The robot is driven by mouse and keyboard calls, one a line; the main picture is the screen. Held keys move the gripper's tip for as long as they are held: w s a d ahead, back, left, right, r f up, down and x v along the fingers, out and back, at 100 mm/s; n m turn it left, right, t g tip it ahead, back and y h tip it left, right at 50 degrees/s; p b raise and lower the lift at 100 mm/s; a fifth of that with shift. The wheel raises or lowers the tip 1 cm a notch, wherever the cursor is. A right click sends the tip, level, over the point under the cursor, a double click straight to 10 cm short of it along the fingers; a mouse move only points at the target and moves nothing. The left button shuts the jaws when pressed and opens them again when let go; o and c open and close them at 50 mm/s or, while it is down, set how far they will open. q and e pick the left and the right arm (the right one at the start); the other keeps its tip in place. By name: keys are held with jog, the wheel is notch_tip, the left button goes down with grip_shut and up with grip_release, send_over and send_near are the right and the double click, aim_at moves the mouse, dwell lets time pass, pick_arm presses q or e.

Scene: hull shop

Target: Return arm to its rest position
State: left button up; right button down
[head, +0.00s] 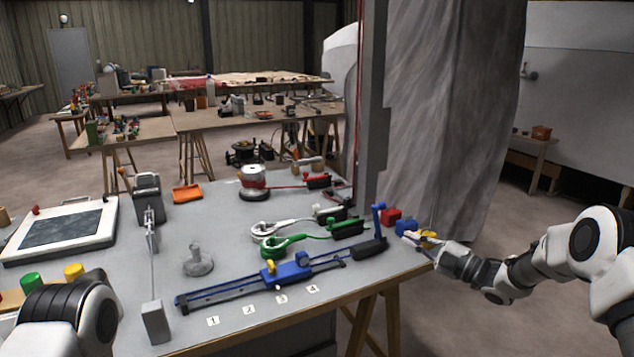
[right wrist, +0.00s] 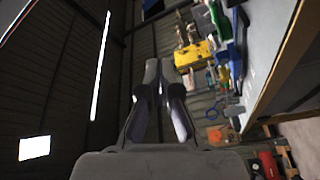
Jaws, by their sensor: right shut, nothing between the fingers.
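My right arm reaches in from the right edge of the head view. Its gripper (head: 412,236) is at the right end of the workbench (head: 225,198), near the small red and blue blocks. In the right wrist view the gripper's fingers (right wrist: 160,68) come together at the tips, with nothing held between them.
A grey post (head: 371,110) and hanging sheet (head: 440,110) stand behind the right end. Floor right of the bench looks clear.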

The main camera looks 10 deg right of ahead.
jog(key=s+a+f+m+g+h+p, duration=0.2)
jog(key=s+a+f+m, duration=0.1)
jog(key=s+a+f, duration=0.3)
jog(key=s+a+f+m+g+h+p, duration=0.1)
jog(key=s+a+f+m+p, duration=0.25)
jog(key=f, duration=0.55)
jog(key=s+a+f+m+g+h, duration=0.3)
jog(key=s+f+m+h, duration=0.15)
jog(key=s+f, duration=0.6)
pick_arm(q)
notch_tip(320, 180, up, 8)
jog(key=p, duration=0.1)
jog(key=shift+f, duration=0.15)
pick_arm(e)
jog(key=s+d+m+g+h, duration=0.1)
jog(key=s+d+m+g, duration=0.1)
jog(key=s, duration=0.7)
jog(key=s+d+f+m+g+h, duration=0.1)
jog(key=s+m, duration=0.4)
jog(key=s, duration=0.5)
jog(key=s+d+f+m+g+h, duration=0.1)
jog(key=s+d+m+g+h, duration=0.2)
jog(key=s, duration=0.6)
jog(key=d+g, duration=0.1)
jog(key=g, duration=0.1)
jog(key=shift+s+m+g, duration=0.2)
jog(key=shift+m+g, duration=0.1)
jog(key=shift+m, duration=0.1)
pick_arm(q)
jog(key=shift+o, duration=0.4)
